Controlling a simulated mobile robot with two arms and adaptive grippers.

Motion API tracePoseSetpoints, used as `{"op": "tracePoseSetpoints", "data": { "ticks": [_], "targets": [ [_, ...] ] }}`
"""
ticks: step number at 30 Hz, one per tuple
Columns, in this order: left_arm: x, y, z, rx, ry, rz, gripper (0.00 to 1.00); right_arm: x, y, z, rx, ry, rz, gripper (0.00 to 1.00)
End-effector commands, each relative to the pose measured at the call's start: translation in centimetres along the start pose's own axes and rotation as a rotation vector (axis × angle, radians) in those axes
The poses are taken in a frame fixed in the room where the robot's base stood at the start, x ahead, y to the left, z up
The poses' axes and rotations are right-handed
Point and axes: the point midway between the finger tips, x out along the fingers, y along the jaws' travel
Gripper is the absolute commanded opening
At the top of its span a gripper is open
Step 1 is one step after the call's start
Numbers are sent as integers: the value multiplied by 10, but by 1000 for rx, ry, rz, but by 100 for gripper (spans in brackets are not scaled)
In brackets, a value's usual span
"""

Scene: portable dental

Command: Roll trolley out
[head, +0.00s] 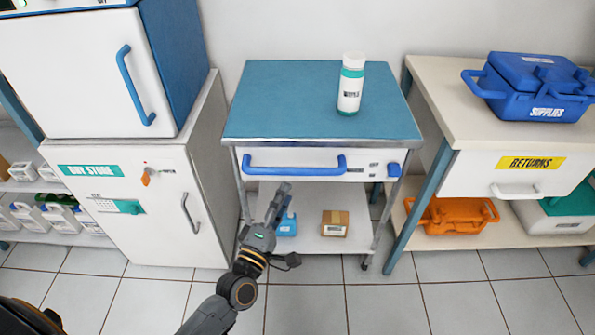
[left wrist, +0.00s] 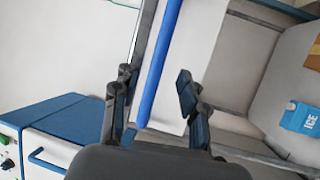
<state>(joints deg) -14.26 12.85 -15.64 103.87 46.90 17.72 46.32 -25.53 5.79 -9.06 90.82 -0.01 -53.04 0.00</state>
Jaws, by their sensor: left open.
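The trolley (head: 285,105) stands between the white cabinets and the right-hand table. It has a blue-green top, a white drawer front with a long blue handle (head: 293,165), and a lower shelf. My left gripper (head: 281,196) is in front of the trolley, just below the handle in the head view. In the left wrist view my left gripper (left wrist: 156,75) is open, and the blue handle (left wrist: 163,55) runs lengthwise between its fingers in the picture. I cannot tell how far the handle is from them. My right gripper is not in view.
A white bottle with a green band (head: 350,84) stands upright on the trolley top. A blue ice carton (left wrist: 299,117) and a brown box (head: 334,223) sit on its lower shelf. The cabinet (head: 130,215) and table (head: 437,90) flank it closely. Tiled floor in front is clear.

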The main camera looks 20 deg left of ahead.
Motion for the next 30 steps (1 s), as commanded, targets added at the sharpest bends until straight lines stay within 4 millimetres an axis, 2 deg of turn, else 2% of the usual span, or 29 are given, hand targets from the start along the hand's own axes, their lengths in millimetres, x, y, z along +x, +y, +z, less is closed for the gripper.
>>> {"op": "tracePoseSetpoints", "data": {
  "ticks": [1,6,12,17,25,26,30],
  "targets": [
    [13,1,0,-1,2,4,43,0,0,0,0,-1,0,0],
    [48,0,0,-1,2,1,43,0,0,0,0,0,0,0],
    [75,-1,0,1,1,0,43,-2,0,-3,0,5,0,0],
    [84,-1,0,1,0,-1,43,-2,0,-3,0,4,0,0],
    [85,-1,0,1,0,-2,43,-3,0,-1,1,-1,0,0],
    [85,-1,0,1,0,-2,39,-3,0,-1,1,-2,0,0],
    [85,-1,0,2,0,-2,10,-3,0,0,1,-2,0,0]
  ]
}}
